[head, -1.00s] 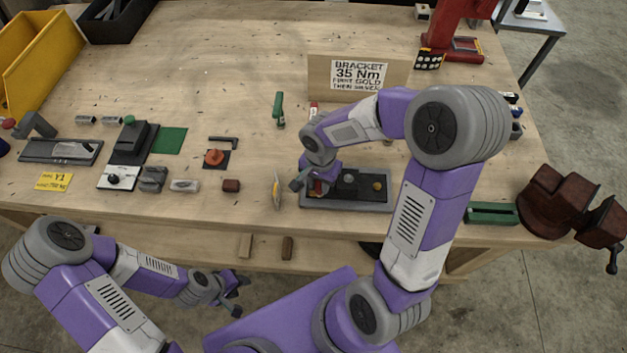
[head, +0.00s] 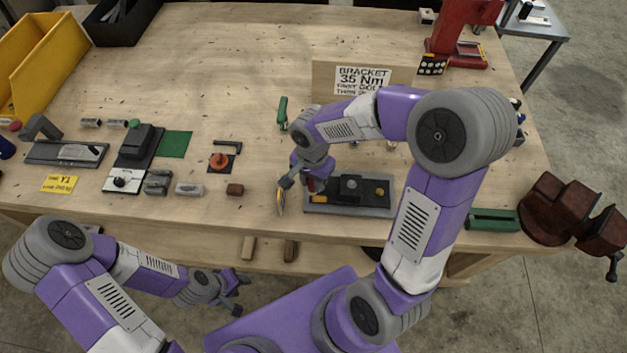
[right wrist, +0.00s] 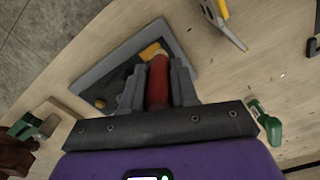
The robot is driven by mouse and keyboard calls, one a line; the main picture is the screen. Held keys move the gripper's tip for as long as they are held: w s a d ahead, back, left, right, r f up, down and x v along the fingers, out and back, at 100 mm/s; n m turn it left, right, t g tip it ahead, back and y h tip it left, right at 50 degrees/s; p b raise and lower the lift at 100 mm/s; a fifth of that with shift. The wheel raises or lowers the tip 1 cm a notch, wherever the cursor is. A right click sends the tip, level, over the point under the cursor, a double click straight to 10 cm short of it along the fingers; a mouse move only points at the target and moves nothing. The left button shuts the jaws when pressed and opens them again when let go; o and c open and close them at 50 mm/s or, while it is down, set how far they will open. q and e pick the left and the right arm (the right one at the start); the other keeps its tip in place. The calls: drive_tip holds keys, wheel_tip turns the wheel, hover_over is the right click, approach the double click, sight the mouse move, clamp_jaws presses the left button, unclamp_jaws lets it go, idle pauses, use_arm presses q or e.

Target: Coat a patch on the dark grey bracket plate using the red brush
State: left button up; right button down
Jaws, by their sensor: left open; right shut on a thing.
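The dark grey bracket plate (head: 350,184) sits on a lighter grey base near the front edge of the bench, with a dark knob and a gold disc on it. My right gripper (head: 297,183) is at the plate's left end, shut on the red brush (right wrist: 158,82). In the right wrist view the brush's red handle shows between the fingers (right wrist: 158,88). A yellow area shows by its far end, over the plate (right wrist: 115,88); I cannot tell whether they touch. My left gripper (head: 235,293) is open and empty, low in front of the bench.
A yellow-handled tool (head: 281,200) lies close left of my right gripper. A green-handled tool (head: 283,112) lies behind. A bracket sign (head: 362,80) stands at the back. A dark red vise (head: 560,205) is at the right corner. The bench's back middle is clear.

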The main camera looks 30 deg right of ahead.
drive_tip(key=shift+r+p, duration=1.25)
drive_tip(key=shift+r, duration=0.75)
